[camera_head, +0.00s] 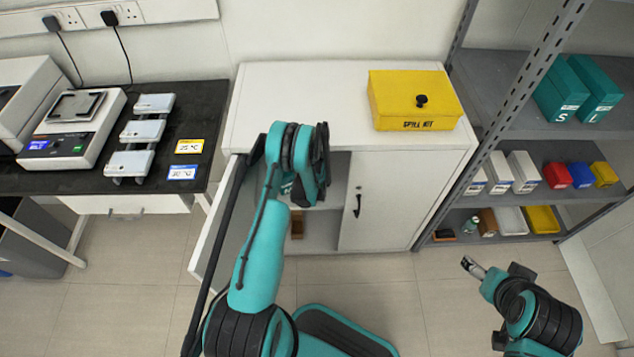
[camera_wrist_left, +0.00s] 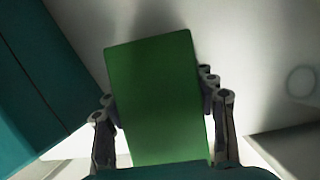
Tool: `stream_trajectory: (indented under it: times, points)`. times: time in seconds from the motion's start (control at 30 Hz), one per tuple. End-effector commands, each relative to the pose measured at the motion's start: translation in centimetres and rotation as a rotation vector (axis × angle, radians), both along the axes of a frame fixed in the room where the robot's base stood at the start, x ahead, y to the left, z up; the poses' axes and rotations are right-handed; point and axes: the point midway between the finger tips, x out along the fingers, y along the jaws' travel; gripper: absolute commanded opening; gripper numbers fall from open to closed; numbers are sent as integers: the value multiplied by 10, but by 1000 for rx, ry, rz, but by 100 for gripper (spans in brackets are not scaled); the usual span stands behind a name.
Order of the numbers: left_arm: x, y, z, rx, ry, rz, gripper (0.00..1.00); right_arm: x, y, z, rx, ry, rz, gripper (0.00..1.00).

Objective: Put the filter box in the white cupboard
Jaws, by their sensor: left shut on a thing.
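The white cupboard (camera_head: 400,185) stands in the middle, its left door (camera_head: 215,225) swung open and its right door shut. My left arm reaches to the open side, and its wrist hides much of the opening in the head view. In the left wrist view my left gripper (camera_wrist_left: 160,90) is shut on a green box (camera_wrist_left: 158,110), which I take for the filter box. Its label does not show there. In the head view the gripper's fingers are hidden. My right gripper (camera_head: 472,267) is low at the right, over the floor, apart from everything; its jaws are too small to judge.
A yellow spill kit (camera_head: 415,100) sits on the cupboard top. A brown item (camera_head: 297,223) is low inside the cupboard. A grey rack (camera_head: 485,75) with teal boxes (camera_head: 578,88) and small bins stands right. A black bench (camera_head: 205,120) with a balance is left. A teal surface (camera_wrist_left: 35,80) fills the wrist view's left.

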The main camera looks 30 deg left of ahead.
Motion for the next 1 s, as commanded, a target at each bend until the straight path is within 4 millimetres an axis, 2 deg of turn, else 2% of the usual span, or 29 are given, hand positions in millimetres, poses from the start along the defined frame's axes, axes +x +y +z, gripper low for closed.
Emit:
stream_trajectory:
  times: [0.13,0.17,0.2,0.23,0.57,1.0]
  points:
    - [0,-1,-2,0,0,0,25,0,0,0,0,0,0,75]
    - [0,-1,-2,0,0,0,64,0,0,0,0,0,0,75]
    - [0,-1,-2,0,0,0,74,0,0,0,0,0,0,75]
    - [0,-1,-2,0,0,0,77,0,0,0,0,0,0,75]
    - [0,-1,1,0,0,0,77,0,0,0,0,0,0,75]
    - [-21,-14,63,0,0,-1,77,0,0,29,0,0,0,75]
